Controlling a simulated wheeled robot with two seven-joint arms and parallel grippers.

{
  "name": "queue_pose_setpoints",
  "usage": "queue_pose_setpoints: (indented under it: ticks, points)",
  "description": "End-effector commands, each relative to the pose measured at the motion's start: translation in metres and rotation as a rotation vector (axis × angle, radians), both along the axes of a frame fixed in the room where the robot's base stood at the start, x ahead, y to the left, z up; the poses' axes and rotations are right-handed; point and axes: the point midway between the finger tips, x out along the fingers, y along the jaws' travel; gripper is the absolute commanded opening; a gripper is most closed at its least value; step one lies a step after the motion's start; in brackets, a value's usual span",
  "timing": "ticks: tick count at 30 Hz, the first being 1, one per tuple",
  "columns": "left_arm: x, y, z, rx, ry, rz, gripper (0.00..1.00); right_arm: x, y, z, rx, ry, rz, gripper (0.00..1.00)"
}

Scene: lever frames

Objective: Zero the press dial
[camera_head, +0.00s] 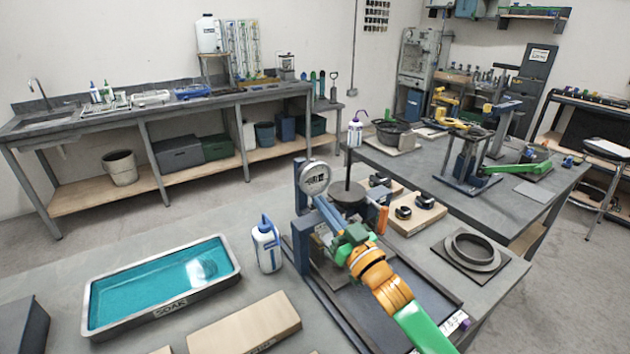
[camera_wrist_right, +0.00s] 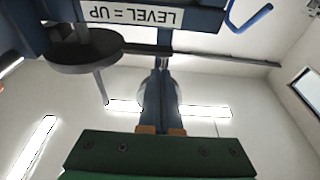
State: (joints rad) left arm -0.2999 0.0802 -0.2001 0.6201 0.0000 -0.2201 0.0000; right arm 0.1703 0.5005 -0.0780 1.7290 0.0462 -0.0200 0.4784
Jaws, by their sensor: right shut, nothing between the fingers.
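A label there reads "LEVEL = UP" (camera_wrist_right: 130,14), upside down. My left gripper is out of view.
A dark disc (camera_head: 349,193) with an upright rod stands right of the dial. A white bottle (camera_head: 267,246) stands left of the press, beside a teal soak tray (camera_head: 162,284). A wooden block (camera_head: 245,324) lies in front. A ring fixture (camera_head: 473,250) sits to the right.

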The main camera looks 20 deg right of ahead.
Motion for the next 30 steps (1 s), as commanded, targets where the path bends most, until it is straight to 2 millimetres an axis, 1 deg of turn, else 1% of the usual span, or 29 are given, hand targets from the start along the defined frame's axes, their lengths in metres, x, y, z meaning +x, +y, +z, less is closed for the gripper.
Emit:
queue_pose_setpoints:
  ticks: [2, 6, 9, 13, 16, 30]
  points:
    - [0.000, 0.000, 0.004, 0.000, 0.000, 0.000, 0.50, -0.004, -0.001, 0.000, 0.001, 0.002, -0.001, 0.00]
    - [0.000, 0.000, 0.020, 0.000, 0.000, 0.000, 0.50, -0.027, -0.004, 0.002, 0.000, 0.006, -0.001, 0.00]
    - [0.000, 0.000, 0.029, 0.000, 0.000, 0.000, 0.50, -0.043, -0.006, 0.002, 0.000, 0.006, -0.001, 0.00]
    - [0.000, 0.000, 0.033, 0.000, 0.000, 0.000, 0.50, -0.057, -0.008, 0.000, 0.000, 0.004, -0.001, 0.00]
    - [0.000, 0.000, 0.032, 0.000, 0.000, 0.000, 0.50, -0.060, -0.008, -0.001, -0.001, 0.002, -0.001, 0.00]
    - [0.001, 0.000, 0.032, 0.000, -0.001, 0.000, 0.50, -0.059, -0.008, -0.002, 0.000, 0.002, 0.000, 0.00]
